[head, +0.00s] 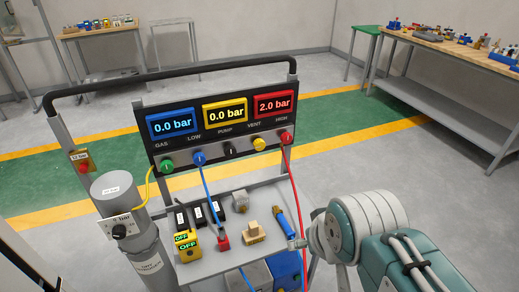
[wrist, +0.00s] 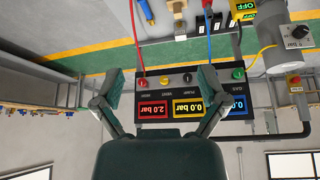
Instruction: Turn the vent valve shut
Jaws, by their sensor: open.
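The vent valve is a yellow knob (head: 259,143) under the VENT label on the black panel (head: 217,138). It sits between the black pump knob (head: 230,149) and the red HIGH fitting (head: 286,137). In the wrist view, which is upside down, the yellow knob (wrist: 164,80) lies between the spread fingers of my gripper (wrist: 162,76). My gripper is open and empty, pointing towards the panel; its distance from the knob is hard to tell. The head view shows my arm at lower right, but not the fingers.
Displays read 0.0 bar blue (head: 171,124), 0.0 bar yellow (head: 225,111) and 2.0 bar red (head: 274,104). A blue hose (head: 211,200) and a red hose (head: 294,190) hang from the panel. A grey cylinder (head: 120,194) stands left. A black rail (head: 180,72) runs behind.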

